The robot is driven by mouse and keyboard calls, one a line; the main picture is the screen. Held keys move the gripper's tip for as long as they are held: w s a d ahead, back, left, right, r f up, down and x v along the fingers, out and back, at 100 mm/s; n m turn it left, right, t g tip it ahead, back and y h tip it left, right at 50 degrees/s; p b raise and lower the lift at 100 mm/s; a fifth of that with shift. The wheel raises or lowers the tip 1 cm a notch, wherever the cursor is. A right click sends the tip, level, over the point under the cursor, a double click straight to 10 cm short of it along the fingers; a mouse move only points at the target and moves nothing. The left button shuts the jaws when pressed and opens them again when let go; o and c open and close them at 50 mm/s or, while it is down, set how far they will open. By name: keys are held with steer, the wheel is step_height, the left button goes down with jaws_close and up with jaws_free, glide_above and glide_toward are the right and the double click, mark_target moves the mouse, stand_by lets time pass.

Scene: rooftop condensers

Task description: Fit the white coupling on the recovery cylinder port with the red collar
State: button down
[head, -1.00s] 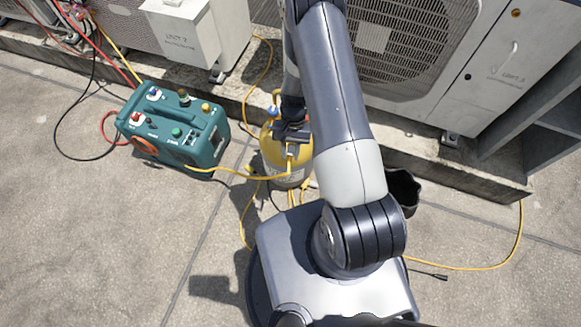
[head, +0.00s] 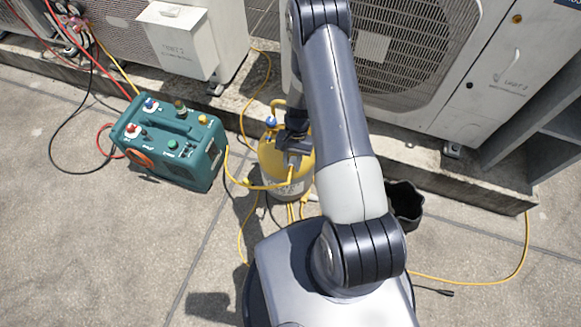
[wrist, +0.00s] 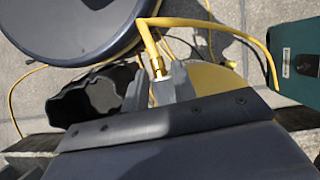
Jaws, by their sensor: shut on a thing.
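The recovery cylinder (head: 268,160) is yellow with a pale lower band and stands on the roof by the curb. A blue valve knob (head: 270,122) shows at its top left. My gripper (head: 292,152) is over the cylinder's top, and its jaws also show in the wrist view (wrist: 157,88). They are shut on the end of a yellow hose (wrist: 149,45), at a small whitish coupling (wrist: 161,77) below a brass fitting. The cylinder's yellow side (wrist: 218,80) lies behind the jaws there. The port and red collar are hidden by my gripper and arm.
A teal recovery machine (head: 172,145) stands left of the cylinder; the yellow hose runs between it and my gripper. A black ribbed bucket (head: 405,204) stands right of my arm. Condensers (head: 425,60) line the curb behind. Loose hoses cross the floor; the front left is clear.

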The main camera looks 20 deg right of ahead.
mark_target(295, 155)
steer(key=shift+w+d, duration=0.25)
steer(key=shift+w, duration=0.15)
steer(key=shift+w+d+b, duration=0.3)
steer(key=shift+w+d, duration=0.05)
steer(key=shift+w, duration=0.25)
steer(key=shift+w+d+b, duration=0.3)
steer(key=shift+w+d, duration=0.05)
steer(key=shift+w, duration=0.25)
stand_by(1.7)
steer(key=c, duration=1.1)
jaws_free()
steer(key=shift+o, duration=0.2)
steer(key=s+a, duration=0.4)
steer(key=s, duration=0.2)
steer(key=shift+s, duration=0.25)
steer(key=shift+w+d, duration=0.65)
steer(key=shift+w, duration=0.4)
steer(key=shift+w+d, duration=0.7)
steer(key=shift+w, duration=0.4)
steer(key=shift+w+d, duration=0.65)
steer(key=shift+w, duration=0.4)
